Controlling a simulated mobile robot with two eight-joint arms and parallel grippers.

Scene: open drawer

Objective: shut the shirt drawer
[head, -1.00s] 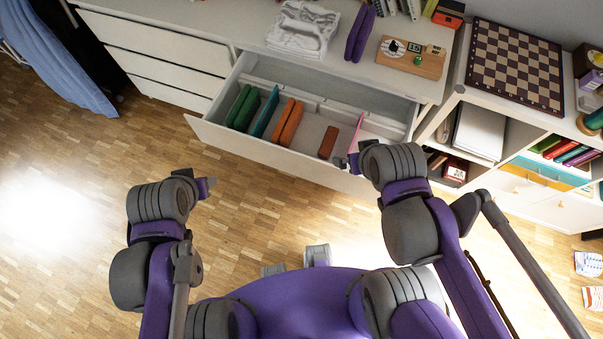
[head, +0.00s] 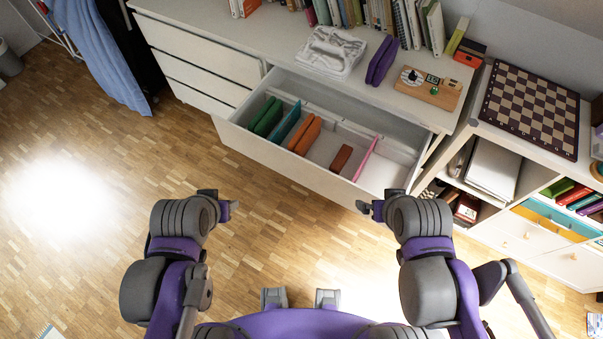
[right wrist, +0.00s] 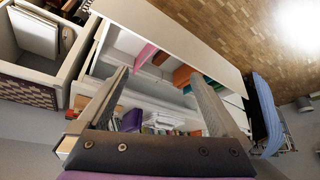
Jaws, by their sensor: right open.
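The shirt drawer (head: 290,159) is pulled out of the white dresser in the head view. It holds folded green, teal, orange and brown items, and a pink divider (head: 366,157) stands near its right end. The drawer also shows in the right wrist view (right wrist: 196,42). My right gripper (head: 366,208) is open and empty, just in front of the drawer's right front corner, with no visible contact. In the right wrist view its two fingers are spread (right wrist: 163,85). My left gripper (head: 232,207) is over the floor, apart from the drawer front; its jaws are too small to judge.
The dresser top (head: 285,45) carries a folded white shirt (head: 331,51), purple cases (head: 382,60), a wooden board (head: 428,87) and books. A shelf unit with a chessboard (head: 530,108) stands at the right. Blue cloth (head: 98,50) hangs at the left. The floor before the drawer is clear.

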